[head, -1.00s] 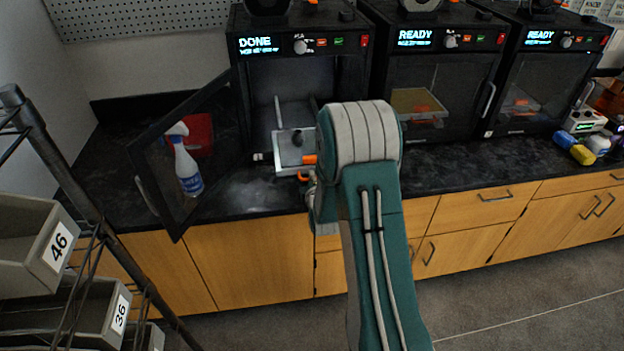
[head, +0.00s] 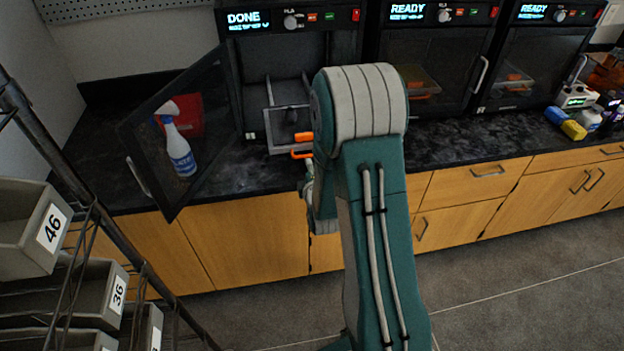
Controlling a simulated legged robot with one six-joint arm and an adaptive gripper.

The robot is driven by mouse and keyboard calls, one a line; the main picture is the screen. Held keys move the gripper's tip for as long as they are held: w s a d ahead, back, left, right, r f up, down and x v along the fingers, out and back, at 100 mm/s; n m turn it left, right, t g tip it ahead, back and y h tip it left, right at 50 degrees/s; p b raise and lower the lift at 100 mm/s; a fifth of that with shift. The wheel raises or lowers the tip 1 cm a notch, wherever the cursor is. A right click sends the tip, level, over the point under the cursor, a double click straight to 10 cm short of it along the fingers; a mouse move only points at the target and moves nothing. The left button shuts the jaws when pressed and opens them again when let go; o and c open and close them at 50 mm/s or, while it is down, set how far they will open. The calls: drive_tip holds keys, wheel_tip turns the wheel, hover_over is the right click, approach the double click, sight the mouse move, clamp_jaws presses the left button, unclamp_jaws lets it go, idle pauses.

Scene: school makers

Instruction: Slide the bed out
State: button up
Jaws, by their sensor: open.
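The left printer (head: 290,18) shows DONE and its dark glass door (head: 150,150) stands swung open to the left. Its grey bed (head: 281,149) sits low in the open chamber, with its front edge at the printer's mouth. An orange handle (head: 301,155) is at the bed's front, with another orange piece (head: 303,136) just above it. My gripper (head: 308,185) is mostly hidden behind my arm, below and close to the handle. Its fingertips cannot be made out, and I cannot tell whether it touches the handle. Nothing is seen held in it.
A spray bottle (head: 178,146) and a red bin (head: 188,115) stand behind the open door. Two closed printers marked READY (head: 430,60) stand to the right. A rack with numbered bins (head: 85,290) is at left. The counter front right of my arm (head: 455,152) is clear.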

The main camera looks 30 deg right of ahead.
drive_tip(key=v, duration=0.5)
drive_tip(key=shift+s+a, duration=0.1)
drive_tip(key=shift+a, duration=0.05)
drive_tip(key=s+a+r+m+g+y, duration=0.35)
drive_tip(key=a+r+m, duration=0.35)
drive_tip(key=r, duration=0.5)
drive_tip(key=s+a+r+m+g, duration=0.2)
drive_tip(key=s+r+m, duration=0.1)
drive_tip(key=s, duration=0.7)
drive_tip(key=s+a+r+m+g, duration=0.3)
drive_tip(key=s+r+m, duration=0.1)
drive_tip(key=s, duration=0.5)
drive_tip(key=shift+s+a+r+m+g+y, duration=0.25)
drive_tip(key=shift+s+m+g+y, duration=0.1)
drive_tip(key=shift+s+m, duration=0.05)
